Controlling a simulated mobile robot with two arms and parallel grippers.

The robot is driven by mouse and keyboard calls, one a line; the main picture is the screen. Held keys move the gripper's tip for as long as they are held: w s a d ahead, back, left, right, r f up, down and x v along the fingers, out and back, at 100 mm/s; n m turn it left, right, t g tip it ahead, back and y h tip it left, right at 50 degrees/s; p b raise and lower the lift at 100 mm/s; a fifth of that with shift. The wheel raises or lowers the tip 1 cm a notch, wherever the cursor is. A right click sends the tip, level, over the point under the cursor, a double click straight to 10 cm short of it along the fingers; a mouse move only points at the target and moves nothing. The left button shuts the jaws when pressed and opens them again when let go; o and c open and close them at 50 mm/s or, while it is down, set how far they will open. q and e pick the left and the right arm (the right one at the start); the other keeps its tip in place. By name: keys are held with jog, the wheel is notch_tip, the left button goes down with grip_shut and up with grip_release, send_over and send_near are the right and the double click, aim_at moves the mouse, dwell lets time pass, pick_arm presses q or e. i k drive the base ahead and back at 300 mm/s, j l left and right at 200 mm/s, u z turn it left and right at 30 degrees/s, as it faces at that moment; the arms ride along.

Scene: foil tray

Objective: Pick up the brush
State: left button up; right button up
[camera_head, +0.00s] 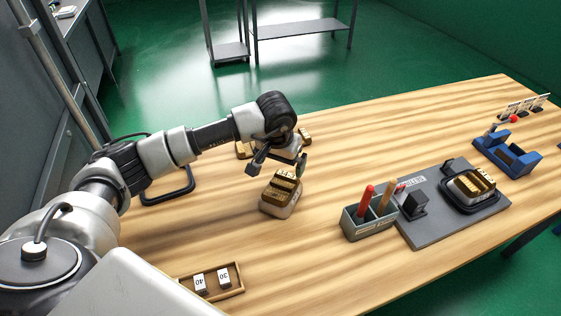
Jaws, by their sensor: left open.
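A grey open box (369,226) stands on the wooden table right of centre. A red handle (363,203) and a tan wooden handle (387,197) stick up out of it, tilted. Their lower ends are hidden in the box, so I cannot tell which one is the brush. My left gripper (277,168) is open above the middle of the table, fingers pointing down, to the left of the grey box and apart from both handles. It is just behind and above a block with brass-coloured pieces (281,194). My right gripper is out of view.
A grey board (440,229) holds a dark tray (494,207) with brass-coloured pieces. A wooden tray with number cards (238,280) lies in front. More brass-coloured pieces (304,135) sit behind my gripper. The front middle is clear.

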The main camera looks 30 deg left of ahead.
aim_at(359, 217)
jog(key=k+l, duration=0.5)
jog(key=k, duration=0.2)
jog(key=k+l, duration=0.5)
jog(key=k, duration=0.15)
